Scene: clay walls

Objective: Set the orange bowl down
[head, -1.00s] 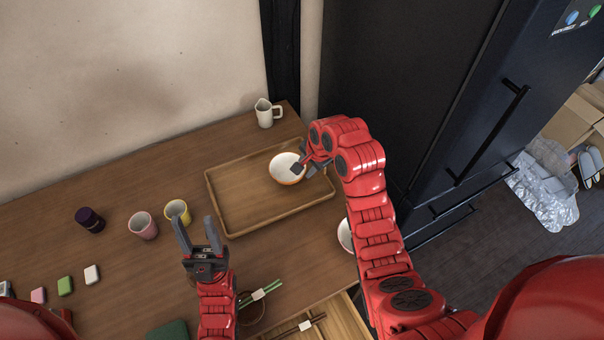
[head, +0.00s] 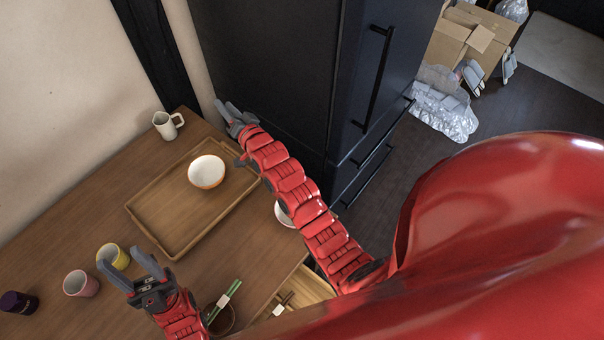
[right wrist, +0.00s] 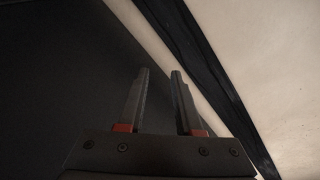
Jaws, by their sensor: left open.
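The orange bowl (head: 207,172), white inside with an orange outer side, sits upright on the wooden tray (head: 160,237) toward its far right part. My right gripper (head: 228,112) is beyond the tray's far right corner, apart from the bowl and raised near the dark cabinet. In the right wrist view its two fingers (right wrist: 160,95) stand apart with nothing between them. My left gripper (head: 130,265) is open and empty over the table, near the tray's near left corner.
A white mug (head: 167,125) stands behind the tray. Yellow (head: 113,256) and pink (head: 80,284) cups and a dark purple cup (head: 18,302) stand at left. Another white bowl (head: 284,213) is partly hidden by my right arm. The dark fridge (head: 270,70) borders the table.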

